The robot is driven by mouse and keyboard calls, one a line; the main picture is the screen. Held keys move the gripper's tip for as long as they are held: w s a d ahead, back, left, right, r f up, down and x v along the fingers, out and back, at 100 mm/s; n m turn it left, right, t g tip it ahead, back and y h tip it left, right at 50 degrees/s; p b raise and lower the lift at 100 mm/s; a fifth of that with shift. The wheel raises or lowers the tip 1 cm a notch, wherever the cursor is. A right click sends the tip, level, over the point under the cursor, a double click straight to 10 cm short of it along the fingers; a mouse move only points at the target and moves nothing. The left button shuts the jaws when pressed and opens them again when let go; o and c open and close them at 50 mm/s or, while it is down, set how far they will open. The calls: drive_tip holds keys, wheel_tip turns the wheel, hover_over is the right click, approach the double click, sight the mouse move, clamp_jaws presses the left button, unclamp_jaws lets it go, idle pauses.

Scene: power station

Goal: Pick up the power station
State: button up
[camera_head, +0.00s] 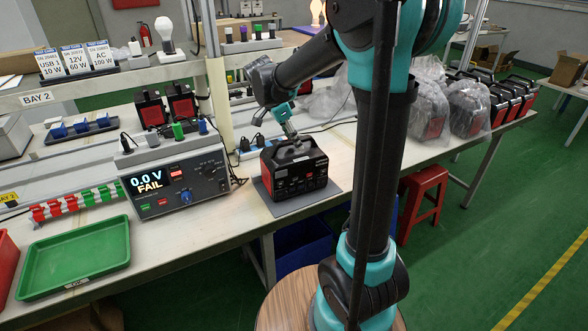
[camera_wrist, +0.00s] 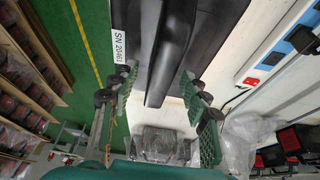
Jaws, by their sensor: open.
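The power station (camera_head: 296,178), a black box with red sides and a top handle, stands upright on a grey mat (camera_head: 312,201) at the bench's front edge. My gripper (camera_head: 290,132) is directly above it, fingers pointing down at the handle. In the wrist view, the black handle (camera_wrist: 172,52) runs between my open, green-padded fingers (camera_wrist: 157,84), with gaps visible on both sides. A white serial label (camera_wrist: 123,48) shows beside the handle. Contact at the fingertips cannot be made out in the head view.
A test unit (camera_head: 172,180) reading "0.0 V FAIL" stands left of the power station. A green tray (camera_head: 76,258) lies farther left. A power strip (camera_head: 262,147) is close behind. Bagged units (camera_head: 424,108) and a red stool (camera_head: 424,190) are at right.

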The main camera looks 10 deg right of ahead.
drive_tip(key=shift+d+f, duration=0.1)
drive_tip(key=shift+f, duration=0.25)
drive_tip(key=shift+f, duration=0.25)
idle(0.4)
drive_tip(key=shift+c, duration=0.5)
clamp_jaws()
